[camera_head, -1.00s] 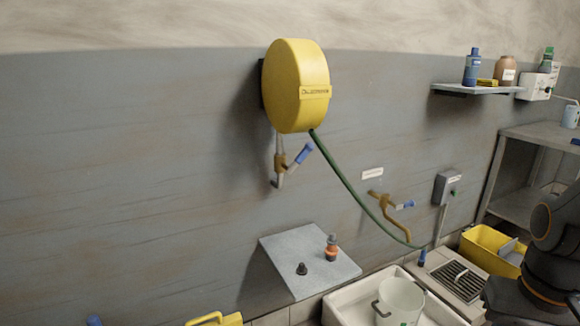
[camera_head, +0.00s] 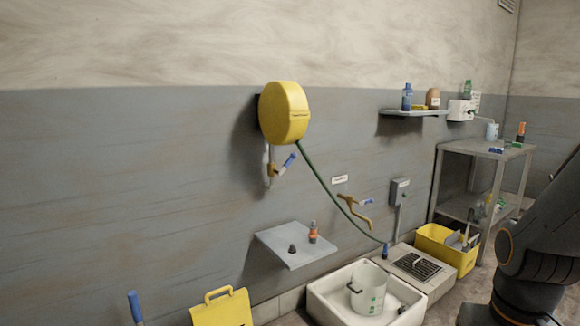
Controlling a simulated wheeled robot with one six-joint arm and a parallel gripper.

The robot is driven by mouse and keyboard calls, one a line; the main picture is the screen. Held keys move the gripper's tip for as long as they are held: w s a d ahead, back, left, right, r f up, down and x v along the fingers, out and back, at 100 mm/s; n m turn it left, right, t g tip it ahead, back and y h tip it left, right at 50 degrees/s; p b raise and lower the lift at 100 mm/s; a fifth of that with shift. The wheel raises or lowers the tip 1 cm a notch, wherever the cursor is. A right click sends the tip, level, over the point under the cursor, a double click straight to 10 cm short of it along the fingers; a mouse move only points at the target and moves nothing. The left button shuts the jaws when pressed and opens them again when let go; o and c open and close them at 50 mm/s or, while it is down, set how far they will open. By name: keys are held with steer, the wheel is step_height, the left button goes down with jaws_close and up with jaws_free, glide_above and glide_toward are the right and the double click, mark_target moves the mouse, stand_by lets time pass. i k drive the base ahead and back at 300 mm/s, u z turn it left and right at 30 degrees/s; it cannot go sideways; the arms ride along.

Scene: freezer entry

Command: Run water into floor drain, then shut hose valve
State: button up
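A yellow hose reel (camera_head: 285,112) hangs on the grey wall. Its green hose (camera_head: 322,180) runs down to the right and ends in a blue nozzle (camera_head: 386,251) by the drain. Below the reel is a brass valve with a blue lever (camera_head: 289,160), tilted up to the right. A second brass tap (camera_head: 354,210) with a blue handle is on the wall farther right. The dark floor drain grate (camera_head: 417,265) lies in a pale raised slab, right of the basin. No running water is visible. My dark arm shows at the right; my gripper is out of view.
A white basin (camera_head: 325,307) holds a clear jug (camera_head: 369,292). A small wall shelf (camera_head: 291,251) bears two nozzle-like fittings. A yellow crate (camera_head: 448,256) and a metal rack (camera_head: 470,149) stand right. A yellow floor sign (camera_head: 221,309) and blue handle (camera_head: 135,307) are at front left.

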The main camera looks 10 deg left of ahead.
mark_target(292, 156)
steer(key=z, duration=0.6)
steer(key=i, duration=1.2)
steer(key=u, duration=0.7)
steer(key=i, duration=0.5)
steer(key=u, duration=0.6)
